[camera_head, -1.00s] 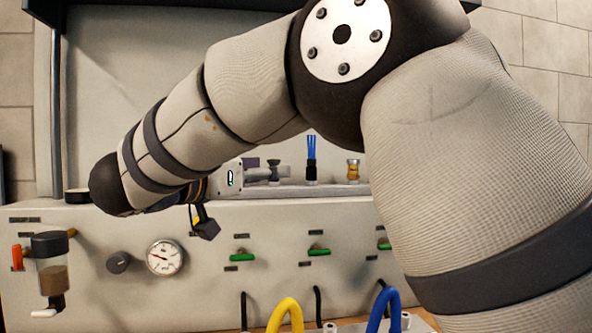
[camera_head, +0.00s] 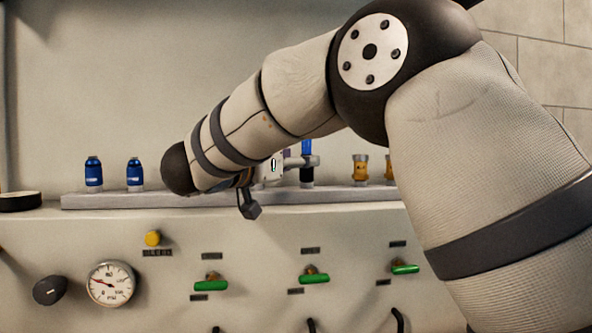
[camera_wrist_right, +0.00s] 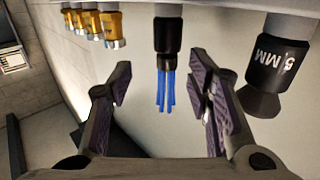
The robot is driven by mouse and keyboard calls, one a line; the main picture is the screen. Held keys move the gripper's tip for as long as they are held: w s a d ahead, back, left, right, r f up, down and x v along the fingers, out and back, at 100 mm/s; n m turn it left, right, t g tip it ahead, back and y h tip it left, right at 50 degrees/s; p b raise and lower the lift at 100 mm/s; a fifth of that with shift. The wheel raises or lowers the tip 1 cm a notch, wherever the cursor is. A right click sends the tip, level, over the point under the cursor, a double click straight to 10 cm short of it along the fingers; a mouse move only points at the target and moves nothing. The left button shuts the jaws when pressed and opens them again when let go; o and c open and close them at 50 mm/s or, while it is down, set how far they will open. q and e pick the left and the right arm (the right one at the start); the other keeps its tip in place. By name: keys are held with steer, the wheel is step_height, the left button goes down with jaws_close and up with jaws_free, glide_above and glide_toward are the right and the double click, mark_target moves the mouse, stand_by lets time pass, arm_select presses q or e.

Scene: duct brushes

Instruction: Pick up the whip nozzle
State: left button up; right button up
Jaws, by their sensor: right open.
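The whip nozzle (camera_head: 307,174) has a black body with blue strands. It stands upright on the grey ledge (camera_head: 120,200) in the head view, strands up. It also shows in the right wrist view (camera_wrist_right: 167,37), where its blue strands point between my fingers. My right gripper (camera_wrist_right: 160,88) is open and empty, one finger on each side of the strands with a gap to both. In the head view my right gripper (camera_head: 249,206) is mostly hidden by its own arm, left of the nozzle. My left gripper is not in view.
A black nozzle marked "5 MM" (camera_wrist_right: 278,65) stands beside the whip nozzle. Brass fittings (camera_head: 360,168) are on the other side. Two blue fittings (camera_head: 94,174) stand at the ledge's left. The panel below has green handles (camera_head: 211,286) and a gauge (camera_head: 110,284).

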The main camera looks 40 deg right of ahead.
mark_target(303, 155)
steer(key=x, duration=0.5)
steer(key=shift+w+d+r, duration=0.15)
steer(key=shift+w+r, duration=0.3)
jaws_close()
steer(key=shift+r, duration=0.15)
steer(key=r, duration=0.3)
steer(key=shift+a+r, duration=0.3)
steer(key=shift+a, duration=0.1)
steer(key=s+a+r, duration=0.5)
steer(key=a+r, duration=0.4)
steer(key=a, duration=0.3)
steer(key=shift+a, duration=0.25)
steer(key=shift+s, duration=0.1)
